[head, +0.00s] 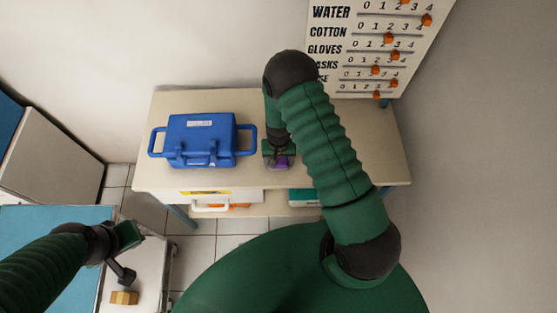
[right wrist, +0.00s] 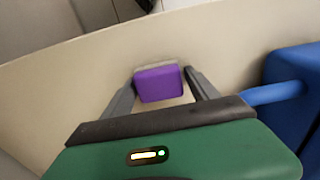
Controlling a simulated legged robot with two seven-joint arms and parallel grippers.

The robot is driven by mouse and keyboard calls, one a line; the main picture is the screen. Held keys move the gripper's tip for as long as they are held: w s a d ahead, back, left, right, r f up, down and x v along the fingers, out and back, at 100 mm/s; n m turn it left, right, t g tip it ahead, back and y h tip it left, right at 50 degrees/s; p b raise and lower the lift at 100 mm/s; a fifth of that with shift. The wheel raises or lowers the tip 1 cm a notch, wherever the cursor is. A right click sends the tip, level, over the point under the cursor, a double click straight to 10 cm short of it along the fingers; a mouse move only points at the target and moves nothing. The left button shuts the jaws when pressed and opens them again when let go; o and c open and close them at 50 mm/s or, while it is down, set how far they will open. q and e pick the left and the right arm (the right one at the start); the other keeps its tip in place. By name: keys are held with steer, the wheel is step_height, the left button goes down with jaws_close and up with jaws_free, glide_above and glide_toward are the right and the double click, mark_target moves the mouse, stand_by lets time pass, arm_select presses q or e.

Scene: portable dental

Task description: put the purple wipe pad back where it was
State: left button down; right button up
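The purple wipe pad (right wrist: 158,84) lies between the two fingertips of my right gripper (right wrist: 160,78) in the right wrist view, with a fingertip against each side. In the head view the pad (head: 280,163) shows as a small purple patch under my right gripper (head: 278,157), at the front part of the beige table (head: 370,155), just right of the blue case. I cannot tell whether it touches the tabletop.
The blue case (head: 202,140) with side handles stands on the table, close beside my right gripper. A shelf below holds a white box (head: 210,196). A board with orange sliders (head: 390,45) stands at the back right. A small wooden block (head: 124,298) lies near my left gripper.

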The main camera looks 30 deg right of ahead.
steer(key=shift+o, duration=1)
steer(key=shift+d, duration=0.3)
steer(key=shift+d+r, duration=0.1)
steer(key=shift+r, duration=0.1)
step_height(320, 180, up, 13)
steer(key=a+b, duration=0.1)
arm_select(q)
steer(key=f+b, duration=0.1)
steer(key=f, duration=0.1)
steer(key=f+b, duration=0.1)
steer(key=b, duration=0.1)
steer(key=shift+d+f, duration=0.35)
steer(key=shift+d, duration=0.05)
arm_select(e)
steer(key=s+a+r+n+t, duration=0.2)
steer(key=s+a+r+n, duration=0.4)
steer(key=s+r, duration=0.2)
steer(key=shift+s+a+r+t, duration=0.3)
steer(key=shift+s+a, duration=0.1)
steer(key=shift+s, duration=0.3)
arm_select(q)
steer(key=shift+s, duration=0.15)
arm_select(e)
steer(key=shift+s, duration=0.15)
